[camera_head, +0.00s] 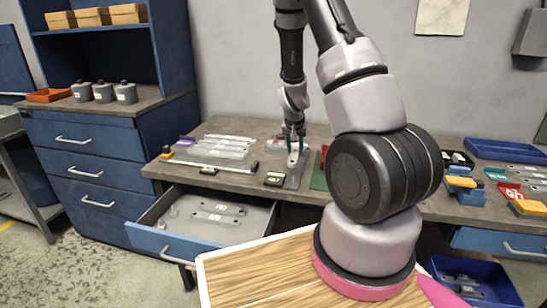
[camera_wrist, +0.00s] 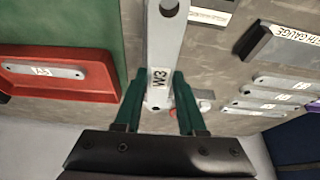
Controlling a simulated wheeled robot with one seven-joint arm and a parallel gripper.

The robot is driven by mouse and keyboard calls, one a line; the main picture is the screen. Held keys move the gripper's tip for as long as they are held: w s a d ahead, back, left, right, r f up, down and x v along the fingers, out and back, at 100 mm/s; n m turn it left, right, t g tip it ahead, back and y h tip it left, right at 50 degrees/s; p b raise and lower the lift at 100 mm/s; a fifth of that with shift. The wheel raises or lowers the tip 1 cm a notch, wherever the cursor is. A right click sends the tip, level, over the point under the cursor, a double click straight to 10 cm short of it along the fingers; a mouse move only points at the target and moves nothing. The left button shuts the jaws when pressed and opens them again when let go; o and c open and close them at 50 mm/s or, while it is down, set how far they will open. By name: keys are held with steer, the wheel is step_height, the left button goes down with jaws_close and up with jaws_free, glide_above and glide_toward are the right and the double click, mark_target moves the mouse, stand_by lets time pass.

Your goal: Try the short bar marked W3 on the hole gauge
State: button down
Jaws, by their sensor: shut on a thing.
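The short bar marked W3 (camera_wrist: 163,50) is a flat light-grey metal strip with a white label and a round hole near each end. My gripper (camera_wrist: 158,103) has its green fingers on either side of the bar's labelled end. In the head view my gripper (camera_head: 293,135) is over the worktop with the bar (camera_head: 292,160) below it. Whether the bar touches the worktop is not clear. I cannot pick out the hole gauge for certain.
A red tray (camera_wrist: 103,80) with a labelled bar (camera_wrist: 42,70) stands left in the wrist view, beside a green mat (camera_wrist: 60,22). Several labelled bars (camera_wrist: 270,95) lie at right. Below the worktop (camera_head: 165,173), a drawer (camera_head: 165,240) stands open with bars inside.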

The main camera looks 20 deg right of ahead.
mark_target(297, 152)
steer(key=shift+d, duration=0.5)
steer(key=shift+f, duration=2.05)
steer(key=shift+f, duration=1.45)
stand_by(0.3)
steer(key=shift+r, duration=2)
steer(key=shift+s+f, duration=0.1)
steer(key=shift+a+f, duration=0.1)
steer(key=shift+f, duration=0.35)
steer(key=shift+f, duration=1.5)
